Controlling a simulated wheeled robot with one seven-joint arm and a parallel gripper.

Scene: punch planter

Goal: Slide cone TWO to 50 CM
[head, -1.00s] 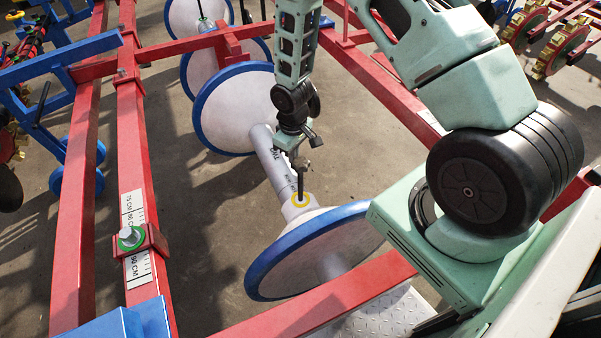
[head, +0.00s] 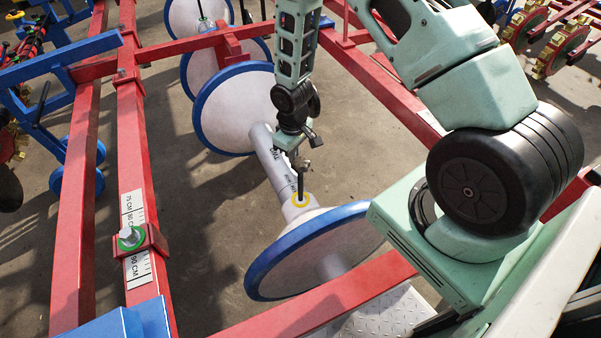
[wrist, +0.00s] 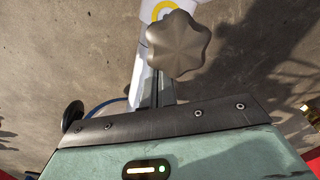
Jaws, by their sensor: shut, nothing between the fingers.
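The near white cone (head: 318,248) with a blue rim and the cone (head: 235,112) behind it face each other on a grey tube (head: 270,160) with printed lettering. The lettering is too small to read surely, so I cannot tell which cone is TWO or where 50 CM lies. A black pin (head: 300,186) stands in a yellow ring (head: 300,200) on the near cone's collar; the ring also shows in the wrist view (wrist: 163,9). My gripper (head: 303,168) is shut and empty, pointing down just above the pin's top. Contact is unclear. A grey star knob (wrist: 178,45) hides the fingertips in the wrist view.
A red beam (head: 135,180) at left carries a scale (head: 138,268) reading 75, 80 and 90 CM, with a green-ringed bolt (head: 130,237). Another red beam (head: 320,300) crosses in front. Bare floor (head: 205,215) lies left of the tube.

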